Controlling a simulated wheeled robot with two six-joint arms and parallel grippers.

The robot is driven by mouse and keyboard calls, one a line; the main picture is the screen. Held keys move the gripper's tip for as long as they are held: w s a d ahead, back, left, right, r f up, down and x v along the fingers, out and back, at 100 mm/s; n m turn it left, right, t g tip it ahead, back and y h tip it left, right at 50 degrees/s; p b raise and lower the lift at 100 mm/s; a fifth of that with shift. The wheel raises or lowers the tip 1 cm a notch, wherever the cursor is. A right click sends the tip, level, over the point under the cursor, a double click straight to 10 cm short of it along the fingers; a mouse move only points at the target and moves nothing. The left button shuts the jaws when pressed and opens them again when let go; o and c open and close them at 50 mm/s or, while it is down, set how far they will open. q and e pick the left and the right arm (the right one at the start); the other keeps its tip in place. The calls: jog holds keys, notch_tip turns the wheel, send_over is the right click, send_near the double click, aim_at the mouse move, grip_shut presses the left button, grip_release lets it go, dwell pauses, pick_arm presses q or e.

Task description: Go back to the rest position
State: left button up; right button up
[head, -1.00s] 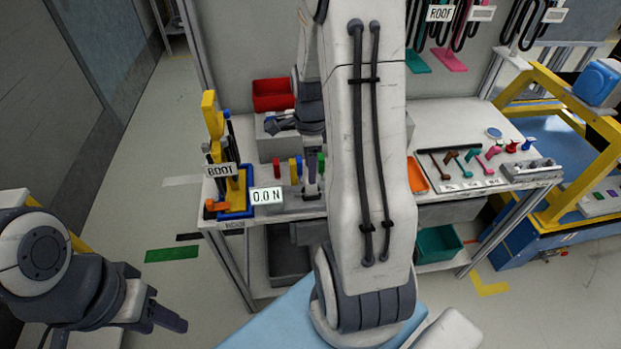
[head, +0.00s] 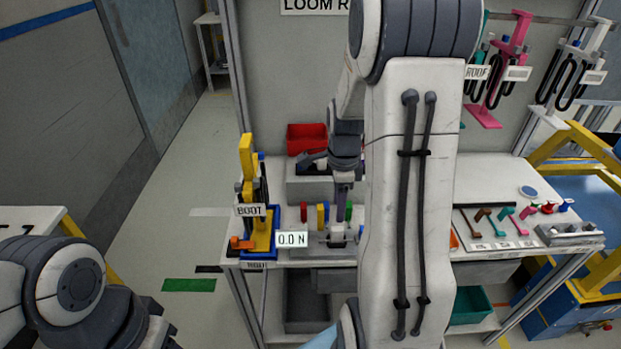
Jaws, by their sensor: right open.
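My right arm rises through the middle of the head view, and its upper links cover part of the bench.
The bench holds a yellow stand (head: 262,232) in a blue tray, a red bin (head: 306,137), coloured pegs (head: 322,214) and a small-tool row (head: 503,222). A teal bin (head: 470,305) sits below. Hanging cables and a yellow frame (head: 575,150) stand right. Floor at left is open.

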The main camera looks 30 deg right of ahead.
jog(key=s+a+r+n, duration=0.1)
jog(key=a+r+n, duration=0.1)
jog(key=a+n, duration=0.6)
jog(key=s+a+r+n, duration=0.15)
jog(key=a+n, duration=0.35)
jog(key=a, duration=0.5)
jog(key=s+a+r+n+y, duration=0.1)
jog(key=s+a+r+n, duration=0.2)
jog(key=s+a+n, duration=0.9)
jog(key=s+n, duration=0.2)
jog(key=n, duration=0.4)
jog(key=shift+a+n, duration=0.4)
jog(key=shift+r, duration=0.1)
jog(key=shift+c, duration=0.5)
jog(key=shift+d, duration=0.1)
